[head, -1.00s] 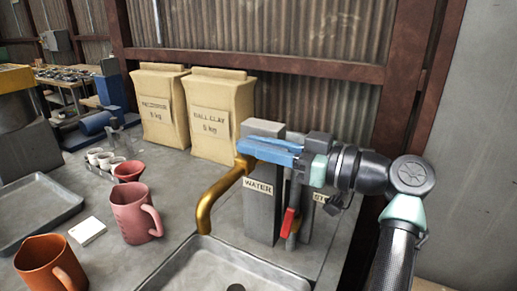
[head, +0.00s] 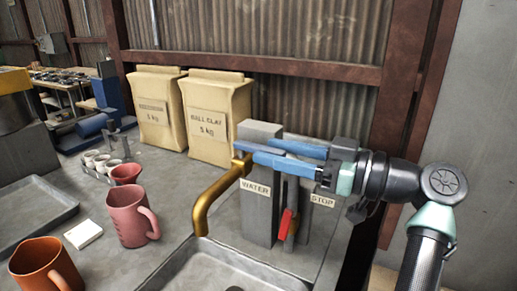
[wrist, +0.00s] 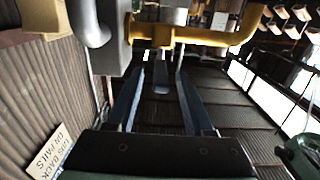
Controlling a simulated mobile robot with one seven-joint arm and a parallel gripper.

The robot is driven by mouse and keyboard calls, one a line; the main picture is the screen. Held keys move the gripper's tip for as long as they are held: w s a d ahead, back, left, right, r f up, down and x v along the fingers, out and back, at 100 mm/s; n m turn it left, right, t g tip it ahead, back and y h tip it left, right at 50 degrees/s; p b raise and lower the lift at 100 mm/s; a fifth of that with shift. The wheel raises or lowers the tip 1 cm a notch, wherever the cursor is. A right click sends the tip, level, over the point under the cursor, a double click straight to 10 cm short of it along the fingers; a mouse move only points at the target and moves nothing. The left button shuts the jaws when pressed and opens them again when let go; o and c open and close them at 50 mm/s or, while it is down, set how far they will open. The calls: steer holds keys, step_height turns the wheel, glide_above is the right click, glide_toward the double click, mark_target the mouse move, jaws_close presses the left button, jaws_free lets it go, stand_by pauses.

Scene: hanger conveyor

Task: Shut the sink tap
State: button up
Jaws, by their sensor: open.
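The brass tap spout (head: 208,203) curves from the grey post labelled WATER (head: 258,200) down over the sink (head: 190,262). A red lever (head: 286,223) hangs down on a grey pipe beside the post, near a STOP label (head: 323,200). My gripper (head: 256,148) is open. Its two blue fingers lie across the top of the post and reach towards the brass top of the spout, above the red lever. In the wrist view a brass pipe (wrist: 205,36) crosses just beyond my gripper's fingertips (wrist: 160,68). Contact cannot be told.
A pink mug (head: 128,218), an orange mug (head: 42,266) and a white block (head: 83,234) stand left of the sink. Two clay bags (head: 212,118) stand behind, before a corrugated wall. A rusty post (head: 408,110) rises close behind my arm.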

steer(key=v, duration=0.9)
steer(key=shift+a, duration=0.1)
